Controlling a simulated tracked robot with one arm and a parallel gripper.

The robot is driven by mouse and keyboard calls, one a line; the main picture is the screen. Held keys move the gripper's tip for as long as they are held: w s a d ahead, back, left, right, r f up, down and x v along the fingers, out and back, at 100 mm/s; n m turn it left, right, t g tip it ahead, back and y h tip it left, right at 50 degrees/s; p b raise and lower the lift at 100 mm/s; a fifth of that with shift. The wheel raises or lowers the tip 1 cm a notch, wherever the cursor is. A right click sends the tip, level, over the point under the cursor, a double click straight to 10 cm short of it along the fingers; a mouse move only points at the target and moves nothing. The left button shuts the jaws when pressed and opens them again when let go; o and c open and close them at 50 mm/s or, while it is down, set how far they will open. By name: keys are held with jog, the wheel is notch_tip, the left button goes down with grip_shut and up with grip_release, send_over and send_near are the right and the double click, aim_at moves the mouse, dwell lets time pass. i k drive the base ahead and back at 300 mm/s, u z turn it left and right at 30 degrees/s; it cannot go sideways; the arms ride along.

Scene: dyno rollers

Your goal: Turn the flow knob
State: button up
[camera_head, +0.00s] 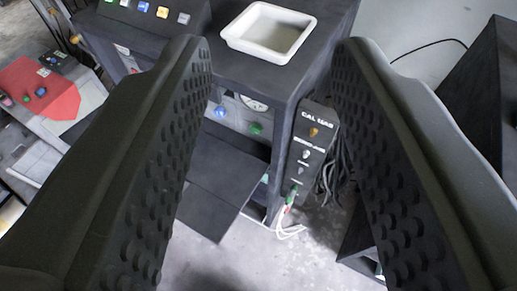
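My gripper (272,50) is open and empty, with its two dark, studded fingers wide apart on either side of the view. Between them, farther off, is a black panel (308,165) marked "CAL GAS" on the side of a dark cabinet. It carries an orange knob (314,132) at the top, small silver controls (305,154) below it and a green fitting (292,194) near the bottom. A blue knob (220,112) and a green knob (256,128) sit on the cabinet's front. I cannot read which one is the flow knob. My fingers touch none of them.
A white tray (237,39) stands on the cabinet top (335,28). Dark cables (333,178) hang right of the panel. A dark flap (215,188) juts out below the front knobs. A red-covered bench (55,98) is at left. Grey floor (225,258) is open in front.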

aim_at(255, 128)
jog(key=k, duration=1.2)
jog(key=z, duration=0.3)
jog(key=i, duration=1.5)
jog(key=u, duration=0.05)
